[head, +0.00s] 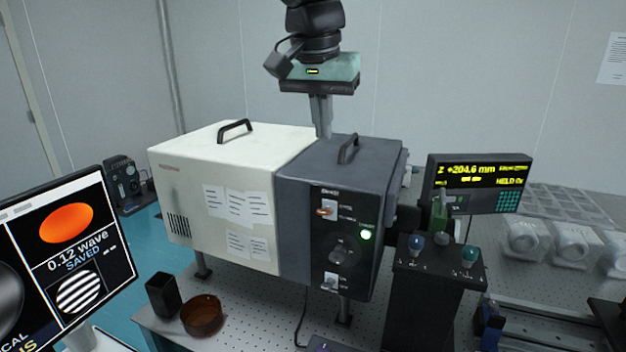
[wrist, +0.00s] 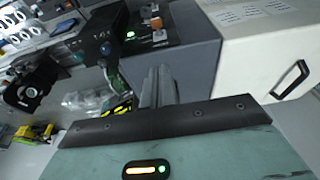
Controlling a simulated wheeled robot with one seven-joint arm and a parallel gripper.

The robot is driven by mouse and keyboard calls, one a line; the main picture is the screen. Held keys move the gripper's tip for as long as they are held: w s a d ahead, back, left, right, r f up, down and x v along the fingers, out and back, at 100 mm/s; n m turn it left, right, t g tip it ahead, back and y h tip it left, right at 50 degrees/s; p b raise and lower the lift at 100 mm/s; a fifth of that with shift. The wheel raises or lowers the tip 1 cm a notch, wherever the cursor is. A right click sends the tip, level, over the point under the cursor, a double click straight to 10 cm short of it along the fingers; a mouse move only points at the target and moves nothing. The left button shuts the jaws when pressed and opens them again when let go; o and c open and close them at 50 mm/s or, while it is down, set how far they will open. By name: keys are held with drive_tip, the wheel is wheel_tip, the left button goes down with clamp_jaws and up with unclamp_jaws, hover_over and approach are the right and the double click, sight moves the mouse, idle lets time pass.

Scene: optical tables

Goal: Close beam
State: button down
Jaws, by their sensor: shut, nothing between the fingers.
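A dark grey box (head: 300,185) stands on the table against a cream box (head: 230,165). Its front panel has an upper toggle switch with an orange lever (head: 324,212), a lit green lamp (head: 365,234), a dark round knob (head: 341,252) and a lower switch (head: 331,281). The panel labels are too small to read. The wrist view shows the same box (wrist: 190,65), with the orange part (wrist: 157,22) and green lamp (wrist: 131,35) at the top. My gripper (head: 322,132) is shut and empty, pointing down above the boxes, apart from the panel. Its fingers show in the wrist view (wrist: 158,75).
A black post unit with blue and teal knobs (head: 437,280) and a readout screen (head: 478,184) stand right of the box. A monitor (head: 75,260) is at left. A dark cup (head: 163,296) and brown bowl (head: 202,316) sit front left. Handles rise from both box tops.

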idle(0.3)
drive_tip(key=p, duration=0.2)
hover_over(324, 212)
drive_tip(key=w, duration=0.2)
drive_tip(key=x, duration=0.2)
drive_tip(key=s+x, duration=0.1)
drive_tip(key=x, duration=0.5)
drive_tip(key=shift+s+a+f, duration=0.1)
drive_tip(key=shift+s+f, duration=0.2)
drive_tip(key=shift+f, duration=0.15)
drive_tip(key=f, duration=0.1)
drive_tip(key=s+f+p, duration=0.1)
drive_tip(key=f, duration=0.1)
drive_tip(key=shift+s+a+f+p, duration=0.1)
drive_tip(key=shift+a+f+p, duration=0.05)
drive_tip(key=shift+a+p, duration=0.15)
drive_tip(key=shift+s+f, duration=0.2)
drive_tip(key=shift+f, duration=0.4)
drive_tip(key=shift+a+f+b, duration=0.1)
drive_tip(key=shift+f+b, duration=0.05)
drive_tip(key=shift+b, duration=0.15)
